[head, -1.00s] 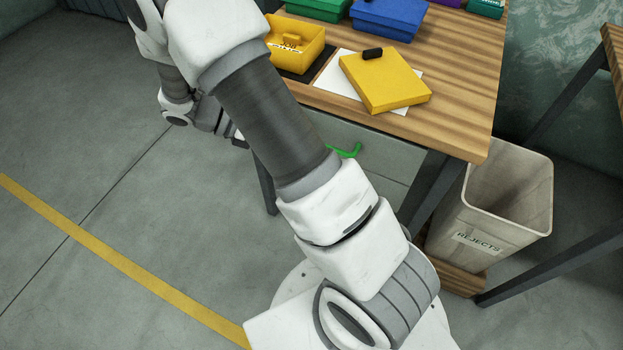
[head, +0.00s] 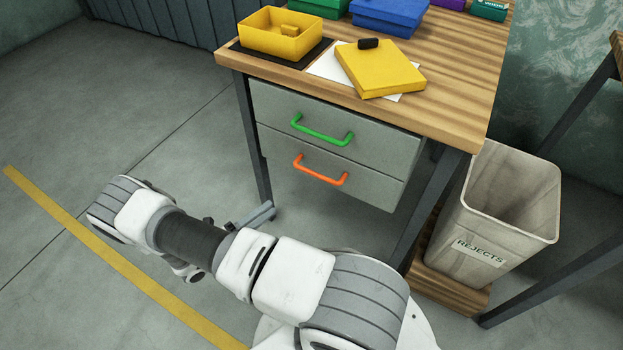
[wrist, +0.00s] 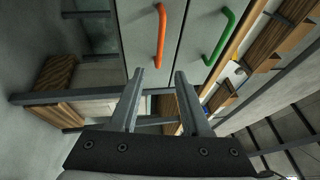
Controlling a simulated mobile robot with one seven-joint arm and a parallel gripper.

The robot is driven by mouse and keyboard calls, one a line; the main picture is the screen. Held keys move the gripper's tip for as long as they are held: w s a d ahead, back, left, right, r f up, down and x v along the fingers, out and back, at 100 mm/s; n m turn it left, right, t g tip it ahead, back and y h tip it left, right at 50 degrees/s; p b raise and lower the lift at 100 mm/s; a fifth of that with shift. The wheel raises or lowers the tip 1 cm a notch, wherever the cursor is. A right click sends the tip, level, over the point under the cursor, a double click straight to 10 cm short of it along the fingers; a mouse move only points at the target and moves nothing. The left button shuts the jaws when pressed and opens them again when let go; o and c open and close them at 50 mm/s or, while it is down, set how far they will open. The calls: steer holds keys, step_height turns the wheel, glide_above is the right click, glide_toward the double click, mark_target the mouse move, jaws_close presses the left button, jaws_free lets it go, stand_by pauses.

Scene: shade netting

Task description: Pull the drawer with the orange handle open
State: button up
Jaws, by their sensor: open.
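The lower grey drawer (head: 380,192) carries the orange handle (head: 320,171) and looks shut, its front level with the drawer above. In the wrist view, turned sideways, the orange handle (wrist: 161,35) stands just beyond the gap between my fingertips. My gripper (wrist: 160,76) is open and empty, with its two fingers apart and clear of the handle. In the head view only part of my gripper (head: 263,212) shows, low and in front of the drawers, left of and below the orange handle.
A green handle (head: 322,132) sits on the upper drawer, close above the orange one. Dark table legs (head: 254,150) stand beside the drawers. A rejects bin (head: 480,225) stands at right on a wooden base. The floor (head: 90,130) at left is clear.

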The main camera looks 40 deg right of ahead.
mark_target(316, 173)
steer(key=d+r, duration=0.1)
steer(key=d, duration=0.4)
steer(key=d+r+b, duration=0.1)
steer(key=d, duration=0.5)
steer(key=d+r+b, duration=0.1)
steer(key=d, duration=0.5)
jaws_close()
stand_by(0.9)
